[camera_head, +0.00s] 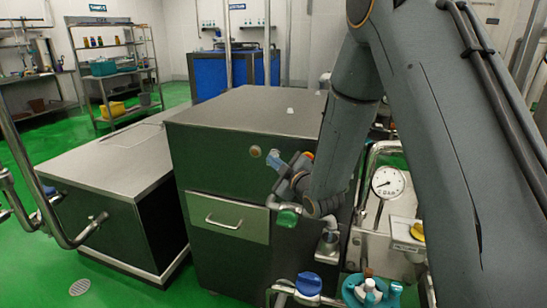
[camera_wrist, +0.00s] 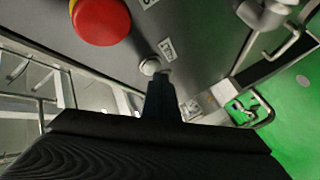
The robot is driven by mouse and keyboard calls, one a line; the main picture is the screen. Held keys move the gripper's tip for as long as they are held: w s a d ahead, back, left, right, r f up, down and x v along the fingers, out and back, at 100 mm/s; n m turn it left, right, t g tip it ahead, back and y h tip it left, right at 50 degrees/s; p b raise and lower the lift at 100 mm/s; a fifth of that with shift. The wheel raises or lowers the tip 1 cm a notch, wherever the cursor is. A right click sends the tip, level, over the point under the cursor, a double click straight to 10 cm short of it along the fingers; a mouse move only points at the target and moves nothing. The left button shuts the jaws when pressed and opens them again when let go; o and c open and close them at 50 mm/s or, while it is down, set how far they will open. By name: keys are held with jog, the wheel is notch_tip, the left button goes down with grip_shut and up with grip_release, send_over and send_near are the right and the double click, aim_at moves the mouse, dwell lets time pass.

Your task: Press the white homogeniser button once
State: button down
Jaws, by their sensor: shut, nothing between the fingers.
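In the wrist view, the small round white button (camera_wrist: 150,66) sits on a dark panel beside a small white label. My gripper (camera_wrist: 161,78) is shut and empty, its narrow dark fingertips pointing at the panel. The tips appear at the lower right edge of the button and hide a little of the panel there. I cannot tell whether they touch the button. In the head view, my arm comes down in front of the dark metal cabinet (camera_head: 215,155); I cannot make out the white button or the fingertips clearly there.
A large red mushroom button (camera_wrist: 101,20) with a yellow base is close to the upper left of the white button. In the head view, a pressure gauge (camera_head: 388,182), pipework and a blue-topped valve (camera_head: 308,284) crowd the right of the cabinet. Green floor lies at left.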

jog(key=shift+s+a, duration=0.2)
jog(key=shift+s, duration=0.3)
jog(key=s, duration=0.1)
jog(key=s+a, duration=0.1)
jog(key=s, duration=0.2)
jog(key=shift+s+a+p, duration=0.3)
jog(key=shift+s+a, duration=0.05)
jog(key=shift+s, duration=0.05)
dwell(0.5)
